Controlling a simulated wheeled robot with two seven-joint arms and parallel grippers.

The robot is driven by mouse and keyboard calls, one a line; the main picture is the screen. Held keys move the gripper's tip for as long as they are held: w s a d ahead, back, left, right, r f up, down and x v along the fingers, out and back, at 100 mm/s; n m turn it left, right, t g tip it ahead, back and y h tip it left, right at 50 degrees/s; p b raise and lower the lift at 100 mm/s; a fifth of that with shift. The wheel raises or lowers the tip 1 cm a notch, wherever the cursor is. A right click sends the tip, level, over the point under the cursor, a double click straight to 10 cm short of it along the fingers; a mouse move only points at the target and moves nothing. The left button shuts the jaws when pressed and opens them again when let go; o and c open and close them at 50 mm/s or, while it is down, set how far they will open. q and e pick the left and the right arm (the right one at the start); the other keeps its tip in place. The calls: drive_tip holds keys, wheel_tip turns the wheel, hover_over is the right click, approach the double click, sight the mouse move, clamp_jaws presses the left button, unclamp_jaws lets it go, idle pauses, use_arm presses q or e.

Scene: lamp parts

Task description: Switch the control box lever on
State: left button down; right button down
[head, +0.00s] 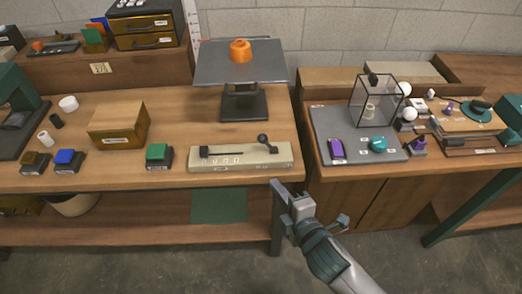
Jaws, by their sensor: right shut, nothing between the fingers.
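The control box (240,163) is a long, low beige box near the front edge of the left workbench. Its lever (264,140) has a dark round knob and stands at the right end of the box. A dark block with a thin bar and small pale markings sit on the left and middle of its top. My right gripper (277,186) is shut and empty. In the picture it shows just below the right end of the box, apart from the lever, by the bench's front edge. My left gripper is not in view.
A dark stand with a tilted grey plate (225,66) and an orange part (240,51) is behind the box. A green-topped block (158,155) and a wooden box (118,126) are to the left. A gap separates the right bench, which holds a grey mat (330,125) and a glass lantern (375,100).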

sight(267, 144)
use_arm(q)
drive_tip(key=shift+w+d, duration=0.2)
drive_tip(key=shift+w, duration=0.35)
use_arm(e)
drive_tip(key=s+a+r+n+t+y, duration=0.1)
drive_tip(key=a+r+n+y, duration=0.2)
drive_tip(key=r, duration=0.4)
drive_tip(key=shift+a+r+n, duration=0.3)
drive_tip(key=shift+a+n, duration=0.25)
drive_tip(key=shift+n, duration=0.45)
